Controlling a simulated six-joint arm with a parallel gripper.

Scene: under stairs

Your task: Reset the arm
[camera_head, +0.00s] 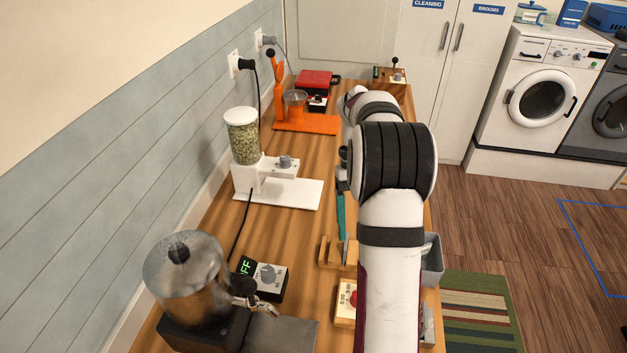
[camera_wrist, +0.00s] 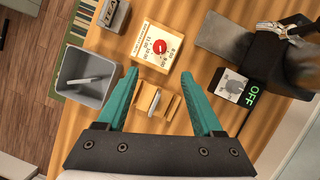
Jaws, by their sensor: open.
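My white arm (camera_head: 388,250) with dark bands reaches out over the wooden counter (camera_head: 300,228). In the wrist view, my gripper (camera_wrist: 159,73) has two teal fingers spread wide apart, with nothing held between them. Below and between the fingers is a small wooden holder (camera_wrist: 168,104) on the counter. In the head view, one teal finger shows just left of the arm, above the wooden holder (camera_head: 330,252). The arm hides the rest of the gripper there.
A grey bin (camera_wrist: 83,82) and a wooden dial box (camera_wrist: 140,52) lie near the gripper. A metal pot machine (camera_head: 188,280), an OFF display box (camera_head: 268,279), a white grain dispenser (camera_head: 275,192) and an orange press (camera_head: 305,125) line the wall side. Free floor (camera_head: 500,225) lies right.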

